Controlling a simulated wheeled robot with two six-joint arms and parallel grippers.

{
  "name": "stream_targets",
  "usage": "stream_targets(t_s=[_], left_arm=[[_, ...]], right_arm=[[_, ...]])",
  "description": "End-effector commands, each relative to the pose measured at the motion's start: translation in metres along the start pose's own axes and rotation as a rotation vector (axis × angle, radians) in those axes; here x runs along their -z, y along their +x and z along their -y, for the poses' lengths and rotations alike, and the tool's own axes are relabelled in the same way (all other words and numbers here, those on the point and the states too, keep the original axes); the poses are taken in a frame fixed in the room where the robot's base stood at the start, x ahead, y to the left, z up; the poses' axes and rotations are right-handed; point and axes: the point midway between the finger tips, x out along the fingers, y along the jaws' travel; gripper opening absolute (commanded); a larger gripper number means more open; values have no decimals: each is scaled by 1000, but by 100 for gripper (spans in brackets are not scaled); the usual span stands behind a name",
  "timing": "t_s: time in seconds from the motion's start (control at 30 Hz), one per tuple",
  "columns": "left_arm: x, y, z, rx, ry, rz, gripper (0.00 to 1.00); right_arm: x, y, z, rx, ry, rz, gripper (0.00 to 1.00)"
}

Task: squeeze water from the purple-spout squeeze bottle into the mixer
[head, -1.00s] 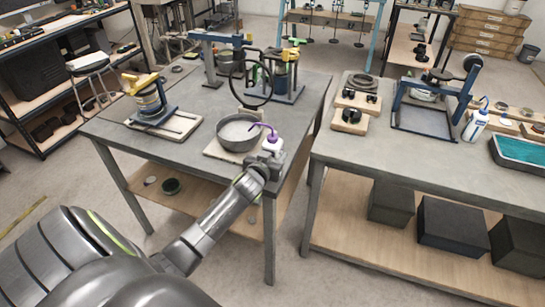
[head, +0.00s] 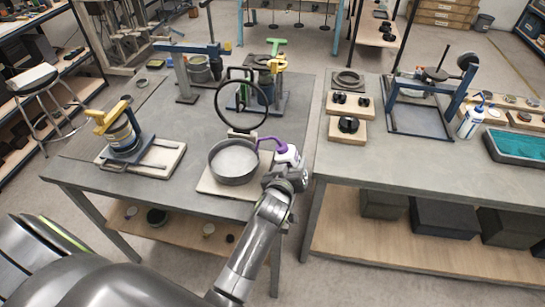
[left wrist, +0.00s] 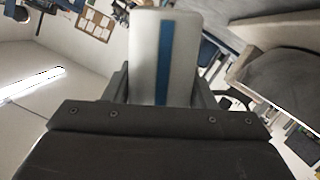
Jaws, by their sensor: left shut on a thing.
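The purple-spout squeeze bottle (head: 291,157) is white and tilted toward the left. Its purple spout (head: 268,139) reaches toward the right rim of the grey mixer bowl (head: 233,162), which holds pale material. My left gripper (head: 287,176) is shut on the bottle at the bowl's right side. In the left wrist view the bottle's white body with a blue stripe (left wrist: 163,55) stands between the fingers. Whether any water comes out cannot be told. My right gripper is not in view.
A black ring stand (head: 241,105) rises behind the bowl. A yellow-topped device (head: 122,130) stands to the left. A second, blue-spout bottle (head: 471,121) stands on the right table. A gap separates the two tables.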

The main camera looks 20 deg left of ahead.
Motion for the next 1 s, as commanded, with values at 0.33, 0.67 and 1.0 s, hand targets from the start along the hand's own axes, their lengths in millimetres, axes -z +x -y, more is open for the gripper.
stream_targets(t_s=[0.33,0.67,1.0], left_arm=[[2,4,9,-3,-12,-4,38],[5,14,35,-4,-13,-4,38],[6,16,44,-4,-15,-3,38]], right_arm=[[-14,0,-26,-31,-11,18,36],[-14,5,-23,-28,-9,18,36],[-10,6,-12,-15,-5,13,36]])
